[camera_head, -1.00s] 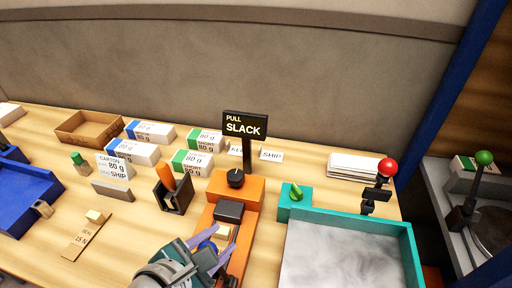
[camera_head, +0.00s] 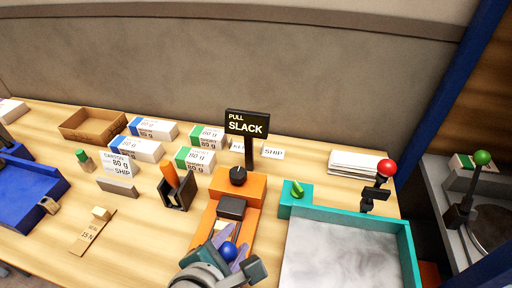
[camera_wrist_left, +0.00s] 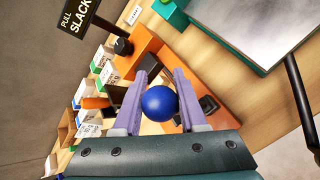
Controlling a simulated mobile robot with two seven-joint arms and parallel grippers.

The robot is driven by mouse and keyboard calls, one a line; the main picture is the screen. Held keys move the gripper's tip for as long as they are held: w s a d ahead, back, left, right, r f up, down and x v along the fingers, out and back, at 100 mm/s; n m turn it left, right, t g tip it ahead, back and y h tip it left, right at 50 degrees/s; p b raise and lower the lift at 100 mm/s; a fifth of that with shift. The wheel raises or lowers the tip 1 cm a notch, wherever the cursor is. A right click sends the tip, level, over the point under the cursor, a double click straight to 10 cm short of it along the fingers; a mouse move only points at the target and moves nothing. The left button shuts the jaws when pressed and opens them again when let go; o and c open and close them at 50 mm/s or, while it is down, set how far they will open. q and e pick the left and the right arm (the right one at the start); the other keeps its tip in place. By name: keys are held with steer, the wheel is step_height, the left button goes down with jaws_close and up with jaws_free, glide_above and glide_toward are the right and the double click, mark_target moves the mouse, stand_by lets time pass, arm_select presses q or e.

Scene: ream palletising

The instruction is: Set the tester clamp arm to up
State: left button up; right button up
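The tester is an orange machine (camera_head: 256,190) with a black knob (camera_head: 238,176) and a dark block (camera_head: 231,208). Its clamp arm ends in a blue ball (camera_head: 228,250), which sits between the fingers of my left gripper (camera_head: 231,252). In the left wrist view the blue ball (camera_wrist_left: 159,103) fills the gap between the two purple fingers (camera_wrist_left: 161,100), close against both. The orange bed shows beyond it. The clamp arm's bar is mostly hidden, so its exact tilt is hard to tell. My right gripper is not in view.
A "PULL SLACK" sign (camera_head: 247,123) stands behind the tester. A teal tray (camera_head: 408,245) is close on the right, with a red-knobbed lever (camera_head: 386,168) behind it. An orange-handled tool in a black holder (camera_head: 178,192) stands left. Several labelled reams lie behind.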

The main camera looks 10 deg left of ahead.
arm_select(q)
steer(key=o, duration=0.5)
steer(key=shift+s, duration=0.1)
steer(key=shift+c, duration=0.2)
steer(key=shift+s+r+p, duration=0.15)
steer(key=shift+r+p, duration=0.15)
steer(key=p+v, duration=0.6)
steer(key=v, duration=0.3)
steer(key=shift+s, duration=0.2)
